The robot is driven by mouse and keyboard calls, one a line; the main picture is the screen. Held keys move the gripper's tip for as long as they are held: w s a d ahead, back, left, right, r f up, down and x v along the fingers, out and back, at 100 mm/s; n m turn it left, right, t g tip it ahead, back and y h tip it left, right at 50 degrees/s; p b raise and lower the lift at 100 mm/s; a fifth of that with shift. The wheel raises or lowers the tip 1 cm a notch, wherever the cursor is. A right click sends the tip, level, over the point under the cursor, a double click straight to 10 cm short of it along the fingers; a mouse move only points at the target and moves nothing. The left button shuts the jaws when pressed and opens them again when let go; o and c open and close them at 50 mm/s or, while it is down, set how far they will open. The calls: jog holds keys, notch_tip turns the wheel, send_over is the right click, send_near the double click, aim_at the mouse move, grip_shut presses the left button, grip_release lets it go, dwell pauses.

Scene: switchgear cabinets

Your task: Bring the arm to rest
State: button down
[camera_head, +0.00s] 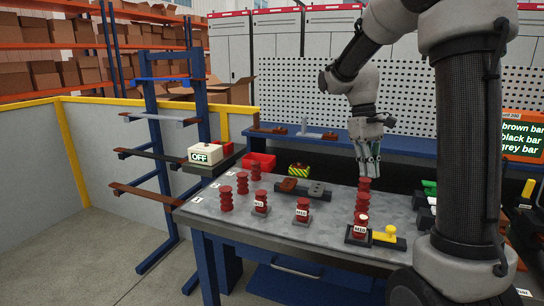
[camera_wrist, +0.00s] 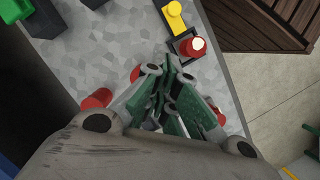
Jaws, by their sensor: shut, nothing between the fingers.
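My gripper (camera_head: 369,158) hangs from my arm over the grey worktable (camera_head: 280,225), fingers pointing down. In the wrist view my gripper (camera_wrist: 175,75) has its green-padded fingers together with nothing between them. In the head view it appears just above or behind a tall stacked red insulator (camera_head: 362,208) on a dark base. I cannot tell the exact gap. In the wrist view a red insulator top (camera_wrist: 193,46) in a dark square base lies beyond the fingertips, apart from them.
Several red insulators (camera_head: 302,210) stand on the table. A yellow handle (camera_head: 385,236) is beside the tall stack. A white OFF box (camera_head: 204,152) is at the left. A perforated panel (camera_head: 300,95) and blue shelf (camera_head: 400,140) stand behind. Floor (camera_head: 60,240) at left is clear.

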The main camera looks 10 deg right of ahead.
jog(key=s+a+r+m+t, duration=0.1)
jog(key=s+t, duration=0.3)
jog(key=s, duration=0.5)
jog(key=s+a+r+m+t, duration=0.1)
jog(key=s+a+r+t, duration=0.2)
jog(key=s, duration=0.6)
jog(key=shift+a+t+y, duration=0.2)
jog(key=shift+t+y, duration=0.1)
jog(key=shift+t, duration=0.2)
